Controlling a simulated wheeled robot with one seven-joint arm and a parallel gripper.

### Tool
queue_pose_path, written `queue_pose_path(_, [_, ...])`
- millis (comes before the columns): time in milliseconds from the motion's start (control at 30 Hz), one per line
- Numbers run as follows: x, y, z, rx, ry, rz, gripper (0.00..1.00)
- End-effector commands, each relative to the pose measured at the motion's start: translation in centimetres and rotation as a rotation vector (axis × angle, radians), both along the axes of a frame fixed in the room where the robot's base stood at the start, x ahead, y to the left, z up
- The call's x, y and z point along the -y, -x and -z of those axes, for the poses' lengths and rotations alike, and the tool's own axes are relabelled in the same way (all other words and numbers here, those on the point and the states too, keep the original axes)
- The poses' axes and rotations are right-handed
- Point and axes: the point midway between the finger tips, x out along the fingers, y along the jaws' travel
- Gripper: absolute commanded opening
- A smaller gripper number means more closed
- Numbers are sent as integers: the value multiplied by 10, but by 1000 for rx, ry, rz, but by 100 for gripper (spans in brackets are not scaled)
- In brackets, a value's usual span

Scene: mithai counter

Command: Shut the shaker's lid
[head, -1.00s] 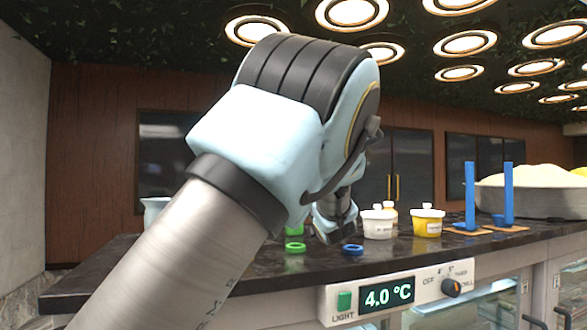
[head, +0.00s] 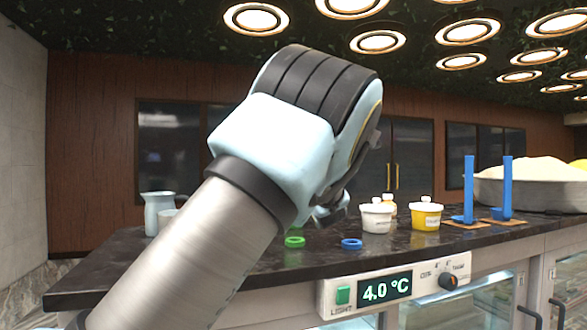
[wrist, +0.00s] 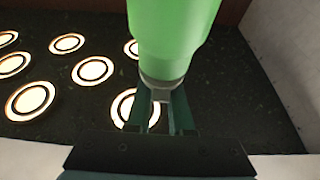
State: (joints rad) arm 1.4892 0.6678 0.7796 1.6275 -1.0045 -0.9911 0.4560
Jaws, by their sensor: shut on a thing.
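My gripper (head: 328,212) is above the counter in the head view, mostly hidden behind my own wrist and forearm. In the wrist view my gripper (wrist: 160,108) is shut on a smooth green bottle-like thing (wrist: 172,35) at its grey collar (wrist: 163,86). The green body runs out of the top of the picture. This may be the shaker; I cannot tell for sure, and I cannot see its lid or whether that is open. Ceiling lights fill the background of the wrist view.
A white tub (head: 377,219) and a yellow tub (head: 427,219) stand to the right, then blue upright holders (head: 469,190). A pale jug (head: 154,216) stands left.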

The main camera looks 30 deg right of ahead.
Motion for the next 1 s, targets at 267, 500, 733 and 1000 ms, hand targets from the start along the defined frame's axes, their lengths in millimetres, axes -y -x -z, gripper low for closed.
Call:
queue_pose_path(267, [0,0,0,0,0,0,0])
queue_pose_path(500, [0,0,1,2,0,0,0])
queue_pose_path(733, [0,1,7,51,6,0,0])
queue_pose_path(1000, [-1,4,6,130,17,-1,0])
